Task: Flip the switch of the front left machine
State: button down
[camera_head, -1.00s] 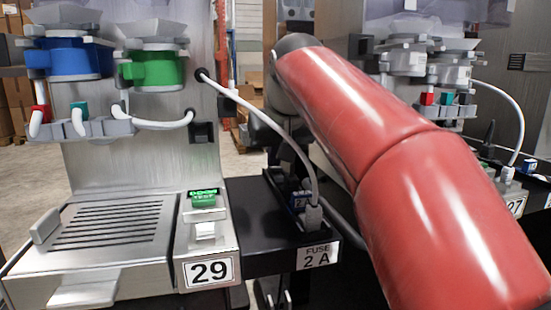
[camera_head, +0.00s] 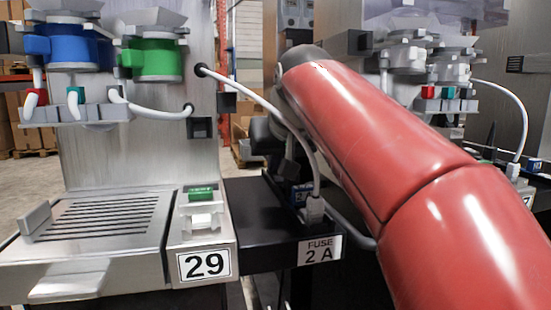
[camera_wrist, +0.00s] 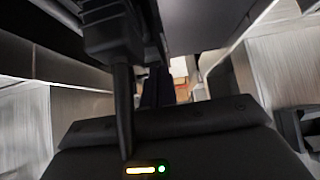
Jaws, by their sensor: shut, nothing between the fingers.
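The front left machine (camera_head: 112,218) is a brushed steel unit with a slotted tray and a plate marked 29. On its narrow control panel, a green label (camera_head: 200,192) sits above a small white switch (camera_head: 201,218). Whether the switch is up or down is too small to tell. My red arm reaches across the right half of the head view, clear of this panel. My gripper shows dark in the wrist view (camera_wrist: 157,86), shut and empty. The switch cannot be made out in the wrist view.
A black fuse box (camera_head: 268,215) marked FUSE 2 A adjoins the panel's right side. A white cable (camera_head: 275,113) arches from the machine to a plug there. Blue (camera_head: 67,46) and green (camera_head: 155,57) valves sit above. Another machine (camera_head: 425,70) stands behind my arm.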

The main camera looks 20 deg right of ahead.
jog(key=shift+r+p, duration=0.75)
jog(key=shift+r, duration=0.05)
jog(key=shift+r+p, duration=0.55)
jog(key=p+v, duration=0.3)
jog(key=v, duration=0.9)
jog(key=shift+s, duration=0.15)
